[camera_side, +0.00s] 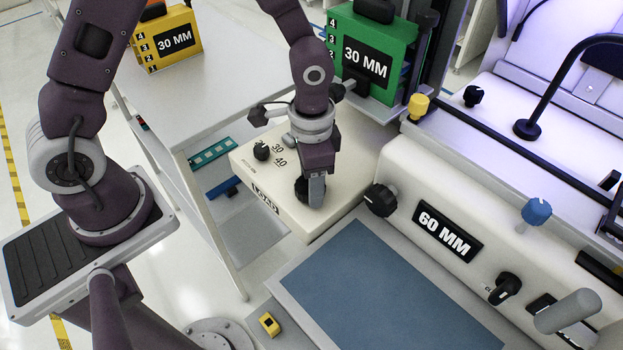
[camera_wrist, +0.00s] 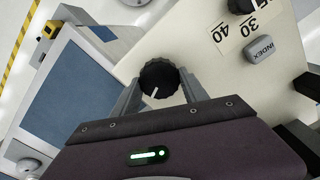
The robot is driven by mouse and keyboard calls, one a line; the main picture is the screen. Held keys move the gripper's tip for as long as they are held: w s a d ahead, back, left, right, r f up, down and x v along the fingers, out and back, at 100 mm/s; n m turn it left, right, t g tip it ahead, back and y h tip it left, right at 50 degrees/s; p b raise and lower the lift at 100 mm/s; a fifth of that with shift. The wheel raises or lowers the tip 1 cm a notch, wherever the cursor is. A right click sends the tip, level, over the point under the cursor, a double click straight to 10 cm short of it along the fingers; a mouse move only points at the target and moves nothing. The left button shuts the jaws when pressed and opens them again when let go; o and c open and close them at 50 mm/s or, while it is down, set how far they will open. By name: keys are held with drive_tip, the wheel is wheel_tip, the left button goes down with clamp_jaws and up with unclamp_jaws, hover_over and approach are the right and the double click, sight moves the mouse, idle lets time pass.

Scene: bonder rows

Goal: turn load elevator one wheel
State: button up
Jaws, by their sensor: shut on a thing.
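The load elevator (camera_side: 245,170) is a cream box with a LOAD label on its front, at the middle of the side view. A black ridged wheel (camera_side: 301,188) sits on its top near the front edge. In the wrist view the wheel (camera_wrist: 158,78) shows a white pointer line toward its lower left. My gripper (camera_side: 316,192) reaches down from above in the side view. In the wrist view its two grey fingers (camera_wrist: 161,92) stand on either side of the wheel, shut on it. The fingers hide part of the wheel in the side view.
A black selector knob (camera_side: 261,151) marked 30 and 40 and a grey INDEX button (camera_wrist: 259,50) share the elevator top. A green 30 MM magazine (camera_side: 397,52) stands behind. A black knob (camera_side: 380,199) juts from the 60 MM machine front at right. A blue mat (camera_side: 385,285) lies clear in front.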

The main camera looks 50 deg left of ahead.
drive_tip(key=o, duration=1.4)
drive_tip(key=shift+c, duration=0.2)
wheel_tip(320, 180, up, 7)
drive_tip(key=shift+r, duration=0.1)
drive_tip(key=shift+a+r, duration=0.15)
drive_tip(key=shift+r, duration=0.15)
drive_tip(key=s+a+r+n+t, duration=0.2)
drive_tip(key=s+a+r+n, duration=0.1)
drive_tip(key=s+r, duration=0.4)
drive_tip(key=s+a+r+n+t, duration=0.2)
drive_tip(key=s+a+r, duration=0.3)
drive_tip(key=s+r, duration=0.3)
drive_tip(key=shift+s+r+n+t, duration=0.2)
drive_tip(key=shift+n+t, duration=0.2)
drive_tip(key=shift+t, duration=0.4)
